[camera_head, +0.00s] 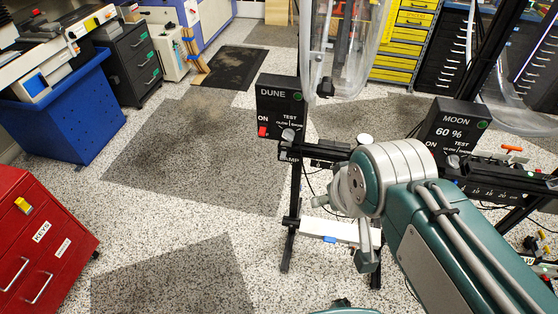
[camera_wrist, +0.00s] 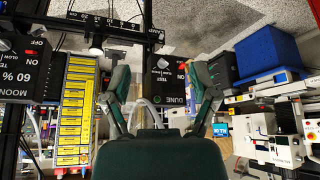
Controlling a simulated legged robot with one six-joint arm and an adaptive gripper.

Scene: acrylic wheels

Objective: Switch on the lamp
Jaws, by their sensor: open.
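A black control box marked DUNE (camera_head: 280,106) is mounted on a dark stand in the head view. It has a red switch (camera_head: 263,131) beside the word ON, a knob and a green dot. A partly covered label ending in "AMP" is below it. A second box, marked MOON and 60 % (camera_head: 455,128), is to the right. In the wrist view, which is upside down, the DUNE box (camera_wrist: 168,84) shows between the fingers of my gripper (camera_wrist: 162,78), apart from them. My gripper is open and empty. In the head view my wrist hides most of it.
A dark horizontal rail (camera_head: 325,152) runs beside the DUNE box toward my arm. A clear curved plastic sheet (camera_head: 345,50) hangs behind it. A red cabinet (camera_head: 40,240), blue bin (camera_head: 70,115) and yellow drawers (camera_head: 408,40) stand around. The floor at left centre is clear.

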